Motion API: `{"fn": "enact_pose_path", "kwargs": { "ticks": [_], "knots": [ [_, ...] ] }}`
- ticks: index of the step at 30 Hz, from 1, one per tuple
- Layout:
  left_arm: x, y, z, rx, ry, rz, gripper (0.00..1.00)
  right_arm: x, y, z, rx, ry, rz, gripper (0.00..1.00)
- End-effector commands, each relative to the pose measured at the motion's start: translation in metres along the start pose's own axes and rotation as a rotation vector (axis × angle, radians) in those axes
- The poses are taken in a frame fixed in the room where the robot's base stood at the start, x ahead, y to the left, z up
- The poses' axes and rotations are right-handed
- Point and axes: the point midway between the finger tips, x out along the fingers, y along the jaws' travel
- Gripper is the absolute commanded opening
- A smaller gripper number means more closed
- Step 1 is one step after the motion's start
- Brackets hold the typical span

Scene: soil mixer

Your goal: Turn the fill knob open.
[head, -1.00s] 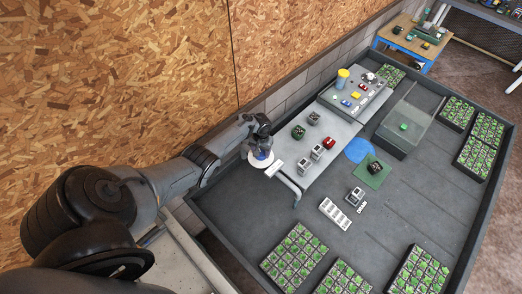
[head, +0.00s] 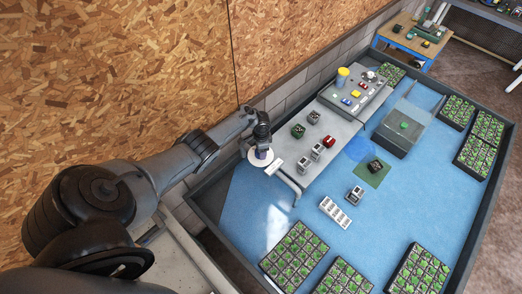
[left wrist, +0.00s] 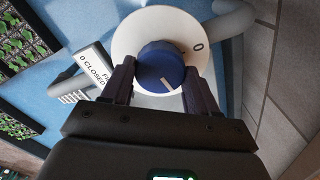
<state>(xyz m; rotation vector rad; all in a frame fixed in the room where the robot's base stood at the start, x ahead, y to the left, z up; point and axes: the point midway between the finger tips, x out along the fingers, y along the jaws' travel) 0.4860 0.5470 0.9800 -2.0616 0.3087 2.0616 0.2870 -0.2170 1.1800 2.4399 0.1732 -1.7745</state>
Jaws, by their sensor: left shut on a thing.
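The fill knob is a blue round knob (left wrist: 160,66) on a white dial disc (left wrist: 188,27) in the left wrist view. My left gripper (left wrist: 160,84) is shut on it, with one dark finger on each side. A white pointer line on the knob points to the lower right, away from the "0" mark at the disc's upper right. A white plate (left wrist: 88,72) beside the disc reads "0 CLOSED", its other text partly hidden. In the head view the white disc (head: 260,162) shows under my left gripper (head: 262,147). My right gripper is not in view.
A grey bench (head: 318,150) with small blocks stands right of the dial. Several plant trays (head: 295,248) lie around the basin. A wooden panel wall (head: 120,70) stands behind my arm.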

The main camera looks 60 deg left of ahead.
Motion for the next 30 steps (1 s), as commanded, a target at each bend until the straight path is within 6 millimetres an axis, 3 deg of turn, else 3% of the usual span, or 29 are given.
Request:
{"fn": "enact_pose_path", "kwargs": {
  "ticks": [12, 29, 30],
  "knots": [
    [0.0007, -0.0002, 0.0008, 0.209, -0.002, 0.000, 0.28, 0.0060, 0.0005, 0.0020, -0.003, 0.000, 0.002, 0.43],
    [0.0005, 0.0001, 0.0006, 0.242, -0.001, 0.000, 0.28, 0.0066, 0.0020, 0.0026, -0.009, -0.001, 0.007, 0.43],
    [0.0006, 0.0002, 0.0006, 0.242, -0.001, 0.000, 0.60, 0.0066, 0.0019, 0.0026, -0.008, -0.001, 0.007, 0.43]
  ]
}}
